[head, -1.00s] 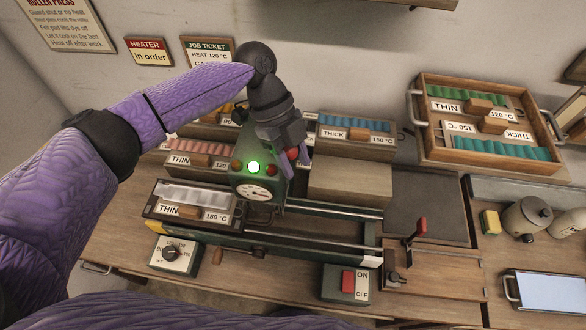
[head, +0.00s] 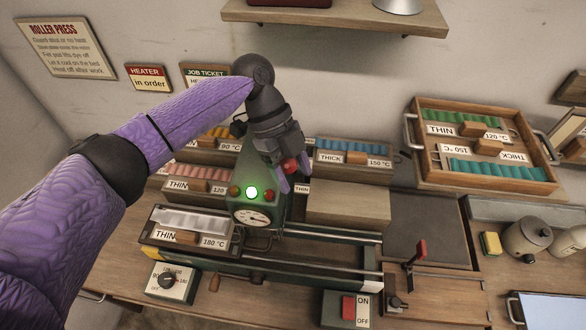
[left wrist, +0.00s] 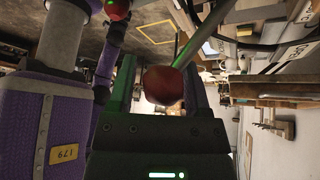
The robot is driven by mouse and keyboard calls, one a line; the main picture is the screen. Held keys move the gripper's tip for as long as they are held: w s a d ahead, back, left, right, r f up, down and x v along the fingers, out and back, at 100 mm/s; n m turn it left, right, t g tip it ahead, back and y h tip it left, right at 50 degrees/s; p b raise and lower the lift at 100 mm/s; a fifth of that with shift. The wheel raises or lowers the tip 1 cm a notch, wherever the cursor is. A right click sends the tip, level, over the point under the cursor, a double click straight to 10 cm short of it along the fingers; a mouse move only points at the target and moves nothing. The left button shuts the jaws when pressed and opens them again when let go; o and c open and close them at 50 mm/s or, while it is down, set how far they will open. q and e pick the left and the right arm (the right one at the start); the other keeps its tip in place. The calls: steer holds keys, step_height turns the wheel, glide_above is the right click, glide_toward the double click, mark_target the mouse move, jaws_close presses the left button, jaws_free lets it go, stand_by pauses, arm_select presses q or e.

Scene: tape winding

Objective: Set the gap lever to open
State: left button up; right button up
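Labelled boxes of coloured pieces stand behind the press, and a wooden tray (head: 425,179) stands at the back right. A dial box (head: 171,282) and an ON/OFF switch box (head: 346,309) are in front. A red-handled lever (head: 421,252) stands to the right.

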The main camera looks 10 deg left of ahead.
arm_select(q)
steer(key=shift+o, duration=0.7)
